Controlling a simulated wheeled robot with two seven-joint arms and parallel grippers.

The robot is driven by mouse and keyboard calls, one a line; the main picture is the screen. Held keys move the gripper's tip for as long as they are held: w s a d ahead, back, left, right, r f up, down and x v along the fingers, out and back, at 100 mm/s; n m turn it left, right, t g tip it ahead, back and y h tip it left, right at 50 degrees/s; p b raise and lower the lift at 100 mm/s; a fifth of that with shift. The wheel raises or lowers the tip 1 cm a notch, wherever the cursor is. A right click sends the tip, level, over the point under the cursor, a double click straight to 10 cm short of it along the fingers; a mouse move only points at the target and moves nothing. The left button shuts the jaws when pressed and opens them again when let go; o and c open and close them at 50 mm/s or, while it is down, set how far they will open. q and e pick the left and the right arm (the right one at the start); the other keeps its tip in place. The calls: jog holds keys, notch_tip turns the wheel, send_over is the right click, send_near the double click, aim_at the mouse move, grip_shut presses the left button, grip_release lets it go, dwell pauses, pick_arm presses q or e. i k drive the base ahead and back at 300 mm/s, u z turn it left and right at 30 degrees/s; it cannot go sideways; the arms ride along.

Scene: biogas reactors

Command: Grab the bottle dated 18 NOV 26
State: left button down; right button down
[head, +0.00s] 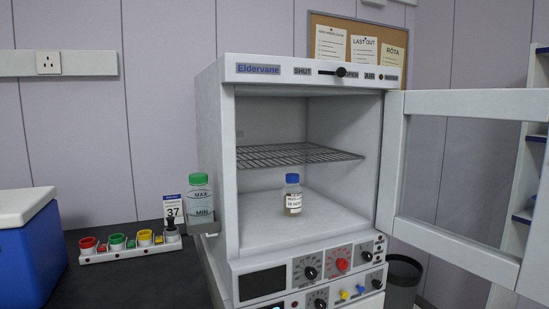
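A small bottle (292,195) with a blue cap and a white label stands upright on the floor of the open incubator chamber. Its label text is too small to read for a date. The cabinet, marked Eldervane (258,69), has its glass door (465,180) swung open to the right. A wire shelf (295,154) spans the chamber above the bottle and is empty. Neither of my grippers shows in the head view.
A green-capped bottle marked MAX and MIN (200,205) is at the cabinet's left side. A rack with red, green and yellow rings (125,246) lies on the dark bench (125,285). A blue cool box (28,262) stands at left. A bin (403,283) stands below the door.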

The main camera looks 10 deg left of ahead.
aim_at(293, 191)
jog(key=u, duration=0.1)
jog(key=k, duration=0.95)
jog(key=z, duration=0.7)
jog(key=i, duration=1.6)
jog(key=u, duration=1.25)
jog(key=i, duration=0.9)
jog(key=u, duration=0.95)
